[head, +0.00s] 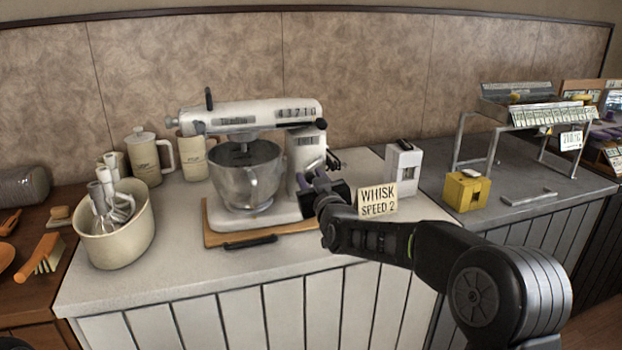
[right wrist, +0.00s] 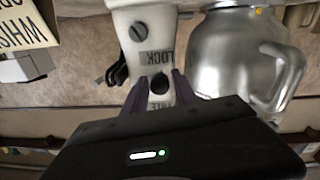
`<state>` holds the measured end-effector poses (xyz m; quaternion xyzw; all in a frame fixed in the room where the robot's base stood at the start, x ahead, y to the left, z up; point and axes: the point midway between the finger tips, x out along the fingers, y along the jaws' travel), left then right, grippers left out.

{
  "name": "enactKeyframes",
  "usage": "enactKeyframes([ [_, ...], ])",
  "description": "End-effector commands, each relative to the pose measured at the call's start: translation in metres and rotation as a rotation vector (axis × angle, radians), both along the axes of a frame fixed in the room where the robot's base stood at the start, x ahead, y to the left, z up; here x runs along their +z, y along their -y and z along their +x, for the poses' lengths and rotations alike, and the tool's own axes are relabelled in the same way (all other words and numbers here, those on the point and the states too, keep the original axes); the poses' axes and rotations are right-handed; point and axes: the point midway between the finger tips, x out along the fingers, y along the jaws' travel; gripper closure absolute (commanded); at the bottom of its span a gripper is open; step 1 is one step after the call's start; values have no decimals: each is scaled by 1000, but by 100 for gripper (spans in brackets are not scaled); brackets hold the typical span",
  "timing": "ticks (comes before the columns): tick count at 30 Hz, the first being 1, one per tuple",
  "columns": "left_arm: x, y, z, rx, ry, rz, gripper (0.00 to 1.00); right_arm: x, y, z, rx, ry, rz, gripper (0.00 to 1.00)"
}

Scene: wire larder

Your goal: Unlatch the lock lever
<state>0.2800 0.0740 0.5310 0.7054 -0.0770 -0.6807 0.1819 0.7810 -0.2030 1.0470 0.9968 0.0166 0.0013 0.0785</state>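A white stand mixer (head: 250,115) with a steel bowl (head: 245,172) stands on the counter. In the right wrist view, which is upside down, its white column (right wrist: 128,22) carries a LOCK label (right wrist: 158,57) and a round black knob (right wrist: 160,84), seemingly the lock lever's end. My right gripper (right wrist: 160,92) has its two dark fingers apart, one on each side of the knob in the picture; I cannot tell whether they touch it. In the head view the right gripper (head: 318,182) is at the mixer column's right side and hides its lower part. My left gripper is not in view.
A sign reading WHISK SPEED 2 (head: 377,201) stands just right of my gripper, near a white box (head: 403,168). A wooden board (head: 215,235) lies under the mixer. A utensil crock (head: 120,232) is at left.

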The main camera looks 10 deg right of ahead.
Motion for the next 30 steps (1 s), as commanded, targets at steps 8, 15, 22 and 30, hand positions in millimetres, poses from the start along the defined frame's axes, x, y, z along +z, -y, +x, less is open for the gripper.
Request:
enactKeyframes([
  [8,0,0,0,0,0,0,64,0,0,0,0,0,0,91],
  [15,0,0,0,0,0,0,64,0,0,0,0,0,0,100],
  [22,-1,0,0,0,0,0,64,0,0,0,0,0,4,100],
  [30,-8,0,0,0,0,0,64,1,-2,0,1,-3,61,100],
])
